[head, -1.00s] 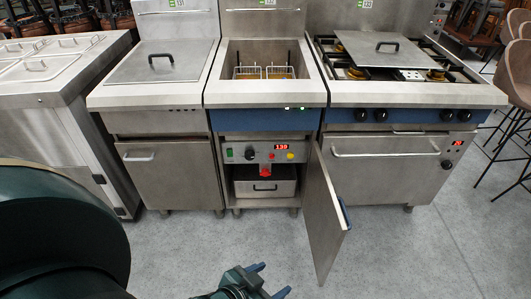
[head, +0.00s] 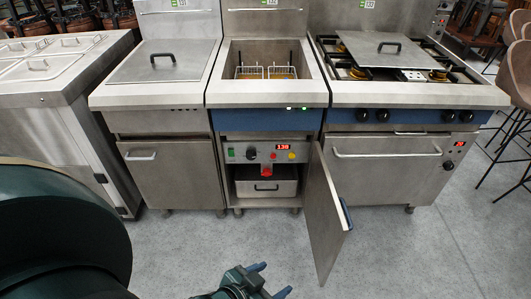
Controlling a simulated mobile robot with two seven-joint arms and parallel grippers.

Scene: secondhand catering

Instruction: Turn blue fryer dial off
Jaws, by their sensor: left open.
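The blue-fronted fryer (head: 265,121) stands in the middle, with two wire baskets (head: 264,72) in its tank. Its cabinet door (head: 323,215) is swung open towards me on the right. Inside is a control panel with a black dial (head: 251,154), a red display (head: 283,147) that appears to read 138, a green switch and small coloured buttons. A red valve handle (head: 266,172) sits below the panel. My left gripper (head: 273,279) is open and empty at the bottom, low over the floor in front of the fryer, apart from it. My right gripper is not in view.
A lidded unit (head: 170,172) with a closed door stands left of the fryer. A range (head: 392,170) with burners, several knobs and an oven stands right. The open door's edge juts into the clear grey floor (head: 420,255). Chairs (head: 515,75) stand at far right.

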